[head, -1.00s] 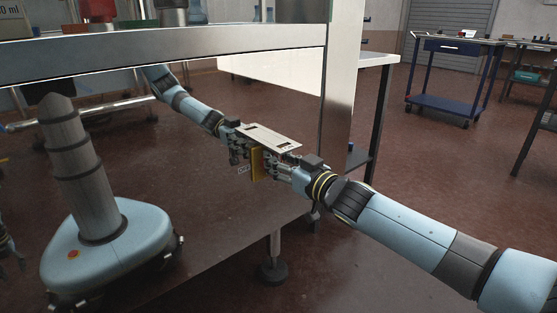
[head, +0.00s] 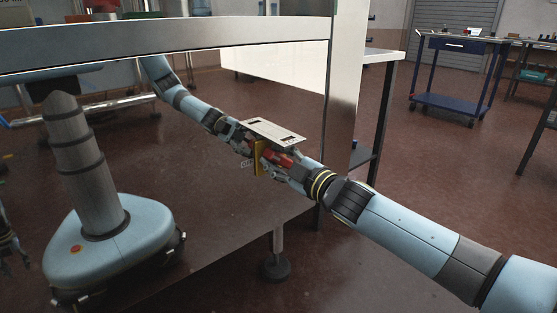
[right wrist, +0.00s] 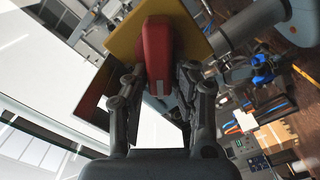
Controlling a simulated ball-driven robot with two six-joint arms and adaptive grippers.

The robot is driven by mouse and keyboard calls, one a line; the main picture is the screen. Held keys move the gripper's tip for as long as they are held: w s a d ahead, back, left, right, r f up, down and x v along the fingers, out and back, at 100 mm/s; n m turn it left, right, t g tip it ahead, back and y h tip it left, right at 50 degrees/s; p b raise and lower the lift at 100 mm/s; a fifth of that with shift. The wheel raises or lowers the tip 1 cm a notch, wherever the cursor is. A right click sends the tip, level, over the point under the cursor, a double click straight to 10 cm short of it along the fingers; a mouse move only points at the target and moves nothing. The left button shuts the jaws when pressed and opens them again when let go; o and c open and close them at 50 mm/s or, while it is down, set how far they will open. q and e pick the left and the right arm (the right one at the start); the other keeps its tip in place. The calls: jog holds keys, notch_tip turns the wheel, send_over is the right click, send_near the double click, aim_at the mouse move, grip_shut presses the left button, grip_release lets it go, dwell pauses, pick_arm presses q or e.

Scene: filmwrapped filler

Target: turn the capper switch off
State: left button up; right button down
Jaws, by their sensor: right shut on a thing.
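The capper switch has a red handle (head: 279,160) on a yellow plate (head: 259,158), under a thin silver plate (head: 273,132) on the polished machine panel. In the right wrist view the red handle (right wrist: 157,50) stands in front of the yellow plate (right wrist: 124,36). My right gripper (head: 277,164) comes in from the right and is shut on the red handle. Its fingers (right wrist: 160,85) lie on both sides of the handle in the right wrist view. My left gripper itself is out of view.
The polished panel mirrors my base and right arm at the left. A steel beam (head: 170,38) and post (head: 343,95) frame the panel. A blue cart (head: 452,75) stands far back right. The floor (head: 440,190) is clear around my right arm.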

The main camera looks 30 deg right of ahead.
jog(key=n, duration=0.2)
jog(key=f+n+b, duration=0.1)
jog(key=n, duration=0.1)
jog(key=shift+a, duration=0.15)
jog(key=shift+n+b, duration=0.4)
jog(key=shift+n, duration=0.2)
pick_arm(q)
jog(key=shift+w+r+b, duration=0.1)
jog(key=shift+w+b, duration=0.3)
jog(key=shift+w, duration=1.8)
pick_arm(e)
jog(key=shift+s+f+n, duration=0.1)
jog(key=shift+f+n, duration=0.1)
jog(key=shift+n, duration=1.1)
jog(key=c, duration=1.1)
grip_release()
jog(key=shift+r, duration=0.1)
